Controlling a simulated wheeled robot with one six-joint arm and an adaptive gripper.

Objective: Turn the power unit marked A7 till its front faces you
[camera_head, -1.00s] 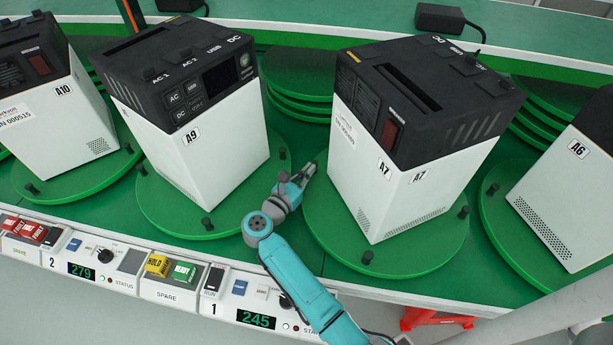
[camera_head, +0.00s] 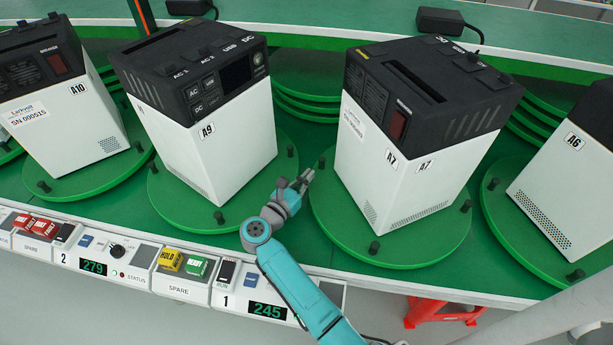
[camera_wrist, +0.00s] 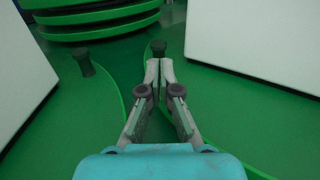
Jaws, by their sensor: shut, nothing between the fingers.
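The A7 power unit (camera_head: 392,165) has a white body and black top and stands on a round green turntable (camera_head: 418,254). One corner points toward me. The face with the red breaker is at left and a vented face at right; both carry A7 labels. The DC and AC lettering lies along the far right top edge, and the display side is hidden. My gripper (camera_head: 306,178) is shut and empty, low at the left rim of this turntable. In the wrist view my gripper (camera_wrist: 160,66) is just short of a dark peg (camera_wrist: 159,48).
The A9 unit (camera_head: 236,140) stands on its turntable close to the left, with its display side visible. The A10 unit (camera_head: 65,130) is farther left and the A6 unit (camera_head: 556,190) at right. A control panel (camera_head: 178,290) runs along the front edge.

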